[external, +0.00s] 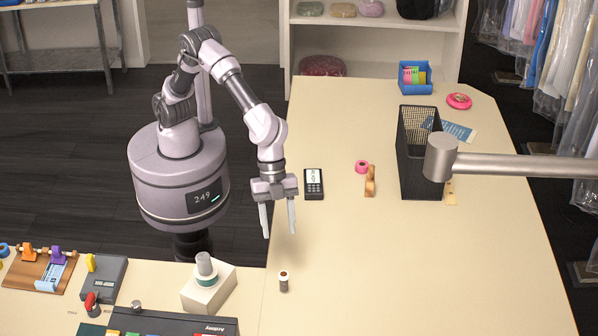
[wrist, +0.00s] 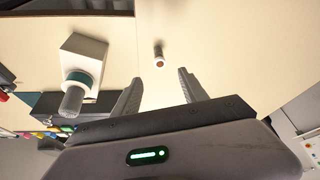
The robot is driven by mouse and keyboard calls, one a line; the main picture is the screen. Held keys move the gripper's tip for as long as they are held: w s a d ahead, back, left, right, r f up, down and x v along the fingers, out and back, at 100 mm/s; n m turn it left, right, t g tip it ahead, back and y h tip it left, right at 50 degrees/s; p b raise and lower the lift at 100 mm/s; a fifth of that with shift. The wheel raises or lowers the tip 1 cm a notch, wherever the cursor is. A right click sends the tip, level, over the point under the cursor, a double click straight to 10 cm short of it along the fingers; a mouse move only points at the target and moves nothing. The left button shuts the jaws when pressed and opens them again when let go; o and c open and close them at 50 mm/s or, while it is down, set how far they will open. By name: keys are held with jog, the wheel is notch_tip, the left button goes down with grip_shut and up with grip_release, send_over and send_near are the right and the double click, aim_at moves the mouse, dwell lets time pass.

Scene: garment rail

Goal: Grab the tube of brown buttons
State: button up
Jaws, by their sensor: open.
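The tube of brown buttons (external: 283,281) is a small upright cylinder with a white body and a brown top. It stands on the cream table near its front left part. It also shows in the wrist view (wrist: 158,55), ahead of the fingers and roughly between their lines. My gripper (external: 279,234) is open and empty, fingers pointing down, above the table and behind the tube in the external view. In the wrist view the two fingers (wrist: 160,88) are spread apart, and the tube is clear of both.
A white box with a grey-topped cylinder (external: 206,284) stands left of the tube. A black device (external: 180,323) lies front left. The table right of the tube is clear.

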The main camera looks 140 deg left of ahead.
aim_at(282, 272)
jog(key=b+x, duration=0.2)
jog(key=x, duration=0.9)
jog(key=shift+f+b, duration=0.3)
jog(key=shift+b, duration=0.1)
jog(key=b+x, duration=0.1)
jog(key=x, duration=0.3)
jog(key=shift+s+f+b, duration=0.15)
jog(key=shift+f+b, duration=0.1)
jog(key=shift+b, duration=0.1)
jog(key=shift+d+f, duration=0.1)
jog(key=shift+f, duration=0.15)
jog(key=shift+r, duration=0.15)
jog(key=shift+c, duration=0.4)
grip_shut()
